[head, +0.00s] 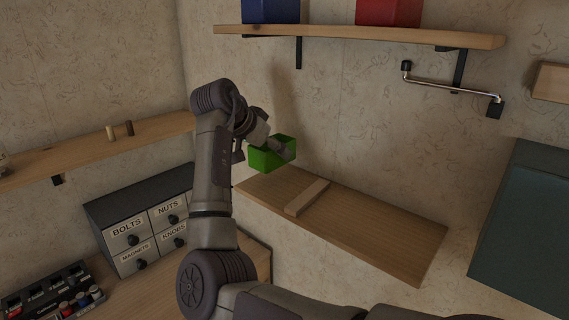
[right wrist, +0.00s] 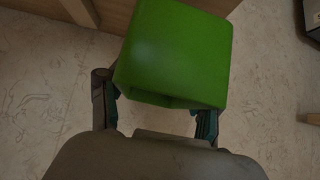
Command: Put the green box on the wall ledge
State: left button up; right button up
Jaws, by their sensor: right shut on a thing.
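The green box (head: 265,160) is in my right gripper (head: 281,149), held up near the wall, over the left end of a wooden wall ledge (head: 385,240). The ledge carries a raised wooden strip (head: 307,197) across it. In the head view the box overlaps the ledge's back left corner; I cannot tell the gap between them. In the right wrist view the green box (right wrist: 175,50) sits between the two fingers of the right gripper (right wrist: 156,108), which are shut on it. My left gripper is not in view.
An upper shelf (head: 340,34) holds a blue box (head: 270,10) and a red box (head: 388,12). A metal bar (head: 450,88) hangs below it. A dark green cabinet (head: 525,230) stands at right. A labelled drawer unit (head: 130,215) is at left. The ledge right of the strip is bare.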

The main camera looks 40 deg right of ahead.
aim_at(276, 178)
jog(key=shift+f, duration=0.35)
jog(key=f, duration=0.2)
jog(key=d+f+p, duration=0.1)
jog(key=f, duration=0.1)
jog(key=shift+a, duration=0.1)
jog(key=o, duration=1.2)
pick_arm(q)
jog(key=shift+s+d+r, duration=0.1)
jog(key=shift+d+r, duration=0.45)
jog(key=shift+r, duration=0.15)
